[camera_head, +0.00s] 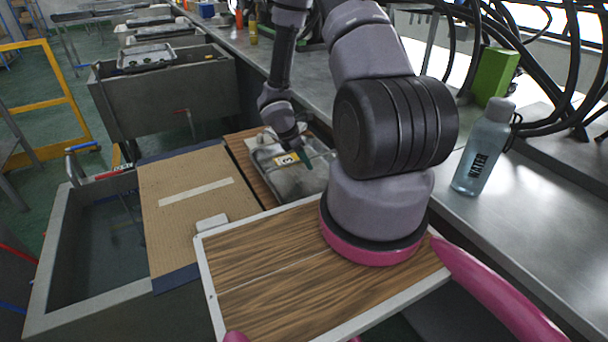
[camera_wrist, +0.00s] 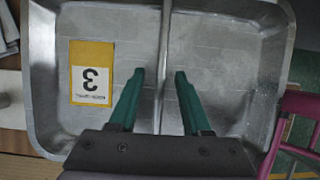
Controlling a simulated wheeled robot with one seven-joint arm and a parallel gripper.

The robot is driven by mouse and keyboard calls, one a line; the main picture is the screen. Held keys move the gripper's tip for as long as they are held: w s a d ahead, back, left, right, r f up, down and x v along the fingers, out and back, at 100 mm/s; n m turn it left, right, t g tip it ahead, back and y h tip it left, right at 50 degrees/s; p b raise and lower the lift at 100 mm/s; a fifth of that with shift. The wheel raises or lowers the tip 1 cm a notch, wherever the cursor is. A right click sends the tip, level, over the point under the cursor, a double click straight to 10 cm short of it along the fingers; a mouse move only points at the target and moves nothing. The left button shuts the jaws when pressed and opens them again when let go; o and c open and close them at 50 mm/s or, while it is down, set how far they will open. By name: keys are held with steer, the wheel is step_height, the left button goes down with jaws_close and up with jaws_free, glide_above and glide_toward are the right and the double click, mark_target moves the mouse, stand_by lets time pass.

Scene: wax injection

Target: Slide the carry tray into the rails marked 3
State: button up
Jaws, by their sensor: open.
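The carry tray (camera_head: 300,183) is a shallow grey metal tray lying on a wooden board past the cardboard sheet. It has a raised divider down its middle. A yellow label with a 3 (camera_head: 286,159) lies on its floor. In the wrist view the tray (camera_wrist: 225,85) fills most of the picture, and the label (camera_wrist: 91,73) appears upside down left of the divider (camera_wrist: 164,50). My gripper (camera_wrist: 161,73) is open, its two green fingers on either side of the divider, apart from it. In the head view my arm partly hides the tray. I cannot make out rails marked 3.
A cardboard sheet (camera_head: 195,205) covers part of a grey tank (camera_head: 60,270). A blue water bottle (camera_head: 482,150) and a green box (camera_head: 494,75) stand on the metal bench (camera_head: 530,200) at right. Another tank with a metal tray (camera_head: 146,56) stands farther back.

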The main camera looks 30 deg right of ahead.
jaws_close()
stand_by(1.4)
